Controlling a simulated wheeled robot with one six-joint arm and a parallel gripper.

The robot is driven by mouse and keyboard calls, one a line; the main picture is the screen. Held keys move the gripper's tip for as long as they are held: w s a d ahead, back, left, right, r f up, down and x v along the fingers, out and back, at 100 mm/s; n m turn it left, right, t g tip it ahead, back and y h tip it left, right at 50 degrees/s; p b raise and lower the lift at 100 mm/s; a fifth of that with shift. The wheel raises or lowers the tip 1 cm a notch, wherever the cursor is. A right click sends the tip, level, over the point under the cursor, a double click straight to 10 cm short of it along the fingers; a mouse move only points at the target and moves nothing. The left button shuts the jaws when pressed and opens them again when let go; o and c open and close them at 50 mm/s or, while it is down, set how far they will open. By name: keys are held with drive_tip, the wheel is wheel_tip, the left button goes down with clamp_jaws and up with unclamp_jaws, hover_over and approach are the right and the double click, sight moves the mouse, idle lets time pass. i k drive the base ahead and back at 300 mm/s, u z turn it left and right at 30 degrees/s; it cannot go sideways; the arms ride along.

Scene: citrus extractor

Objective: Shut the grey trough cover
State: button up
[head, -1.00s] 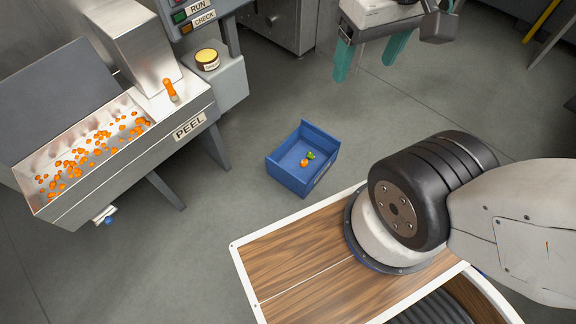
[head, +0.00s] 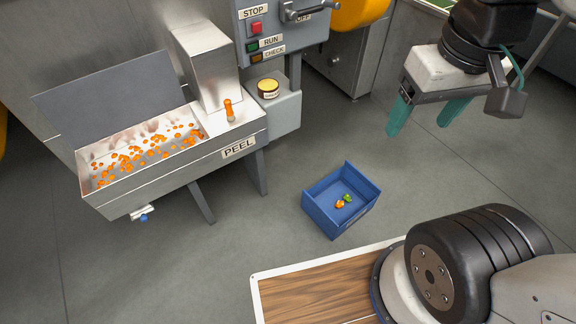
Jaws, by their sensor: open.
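The grey trough cover (head: 110,98) stands raised along the back edge of the metal trough (head: 160,175), leaning back toward the wall. The trough is open, with many orange peel pieces (head: 135,155) lying inside. A sign reading PEEL is on its front. My gripper (head: 428,118), with two teal fingers spread apart, hangs at the upper right. It is open and empty, well to the right of the trough and cover, touching nothing.
A blue bin (head: 340,222) with small orange and green items sits on the floor. A control panel (head: 272,30) rises behind. Floor before the trough is clear.

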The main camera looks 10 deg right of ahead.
sight(85, 110)
drive_tip(key=u, duration=0.2)
drive_tip(key=i, duration=0.85)
